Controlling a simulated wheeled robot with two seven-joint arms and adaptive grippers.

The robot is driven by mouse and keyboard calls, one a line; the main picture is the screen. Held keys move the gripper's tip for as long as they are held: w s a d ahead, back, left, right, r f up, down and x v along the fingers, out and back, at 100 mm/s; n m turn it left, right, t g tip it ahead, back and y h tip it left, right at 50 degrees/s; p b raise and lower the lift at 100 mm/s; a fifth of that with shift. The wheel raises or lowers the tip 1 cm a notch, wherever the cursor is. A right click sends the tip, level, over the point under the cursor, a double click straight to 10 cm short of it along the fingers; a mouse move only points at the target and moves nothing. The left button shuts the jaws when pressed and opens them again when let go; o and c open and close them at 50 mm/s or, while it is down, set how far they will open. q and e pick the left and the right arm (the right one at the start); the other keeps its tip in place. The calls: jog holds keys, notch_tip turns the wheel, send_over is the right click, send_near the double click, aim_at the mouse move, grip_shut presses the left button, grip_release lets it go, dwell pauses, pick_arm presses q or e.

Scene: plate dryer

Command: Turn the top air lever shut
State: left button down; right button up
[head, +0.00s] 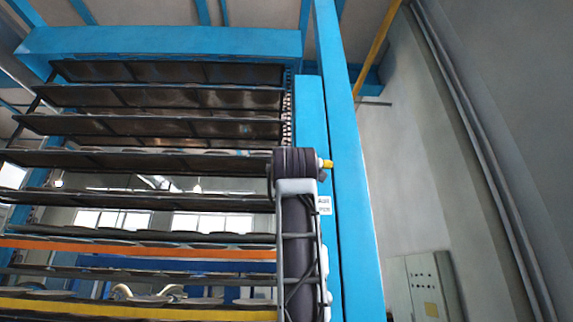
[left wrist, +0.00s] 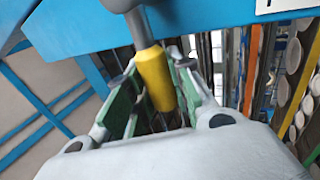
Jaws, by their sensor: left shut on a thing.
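The top air lever has a yellow grip (left wrist: 154,76) on a grey stem in the left wrist view. My left gripper (left wrist: 150,85) is shut on this grip, with a green-padded finger on each side of it. In the head view a small yellow tip of the lever (head: 328,164) shows just right of my dark arm, beside the blue post. My arm hides the rest of the lever and the left gripper there. My right gripper is in neither view.
A blue post (head: 350,180) stands right of my arm, with a white label (head: 324,205) below the lever. Dark dryer shelves (head: 150,160) stack up on the left. A grey cabinet (head: 428,285) stands at lower right by a bare wall.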

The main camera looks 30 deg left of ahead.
pick_arm(q)
jog(key=shift+w+f, duration=0.1)
jog(key=shift+f, duration=0.05)
jog(key=c, duration=1.6)
grip_release()
jog(key=shift+o, duration=0.5)
jog(key=v, duration=1.2)
